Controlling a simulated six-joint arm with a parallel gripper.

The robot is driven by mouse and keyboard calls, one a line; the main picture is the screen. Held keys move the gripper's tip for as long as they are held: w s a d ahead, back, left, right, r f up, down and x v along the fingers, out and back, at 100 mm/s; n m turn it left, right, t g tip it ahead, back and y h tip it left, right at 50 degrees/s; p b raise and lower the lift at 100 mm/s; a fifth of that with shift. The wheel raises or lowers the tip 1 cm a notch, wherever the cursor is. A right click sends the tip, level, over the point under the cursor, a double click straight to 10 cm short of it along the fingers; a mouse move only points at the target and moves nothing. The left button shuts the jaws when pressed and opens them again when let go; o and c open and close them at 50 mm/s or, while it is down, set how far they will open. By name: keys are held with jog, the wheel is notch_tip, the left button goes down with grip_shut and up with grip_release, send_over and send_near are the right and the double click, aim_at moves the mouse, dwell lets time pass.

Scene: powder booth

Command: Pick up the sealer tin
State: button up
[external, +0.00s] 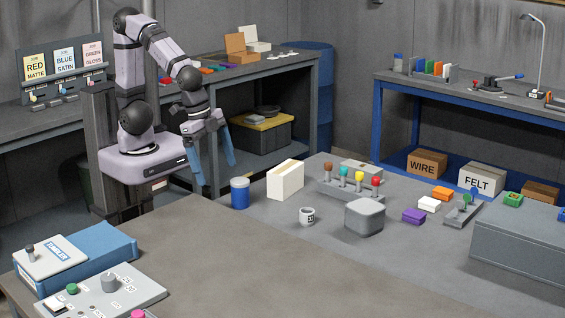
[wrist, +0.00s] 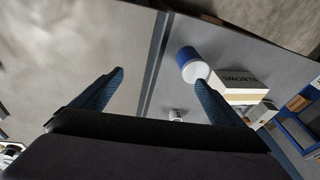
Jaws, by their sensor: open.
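A blue cylindrical tin with a white lid (external: 240,194) stands upright on the grey table, left of a cream box. No label on it is readable, so I cannot confirm it is the sealer tin. In the wrist view the tin (wrist: 188,57) lies above and just left of the right fingertip. My gripper (external: 214,171) hangs above and left of the tin, its blue fingers pointing down, spread and empty. The fingers also show wide apart in the wrist view (wrist: 159,78). They appear clear of the tin.
The cream box (external: 286,180) stands close right of the tin. A small white cup (external: 307,216), a grey rounded box (external: 364,217) and a rack with coloured knobs (external: 350,188) stand farther right. The brown bench front (external: 220,260) is clear. A blue tumbler unit (external: 90,250) sits at left.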

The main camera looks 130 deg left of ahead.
jog(key=w+a+r+t+b, duration=0.2)
jog(key=w+a+t+b, duration=0.15)
jog(key=w+a, duration=0.5)
jog(key=w+a+r+t+b, duration=0.2)
jog(key=w+a+t, duration=0.25)
jog(key=w, duration=0.75)
jog(key=w+a+r+t+b, duration=0.2)
jog(key=w+a+t+b, duration=0.1)
jog(key=w+a, duration=0.55)
jog(key=m+h+b, duration=0.2)
jog(key=m+h, duration=0.1)
jog(key=h, duration=0.1)
send_near(375, 230)
jog(key=shift+v, duration=1.1)
jog(key=shift+f, duration=0.2)
jog(key=shift+x, duration=1.1)
jog(key=shift+p+x, duration=0.6)
jog(key=shift+x, duration=2)
jog(key=shift+w+a+r, duration=0.1)
jog(key=shift+a+r, duration=0.05)
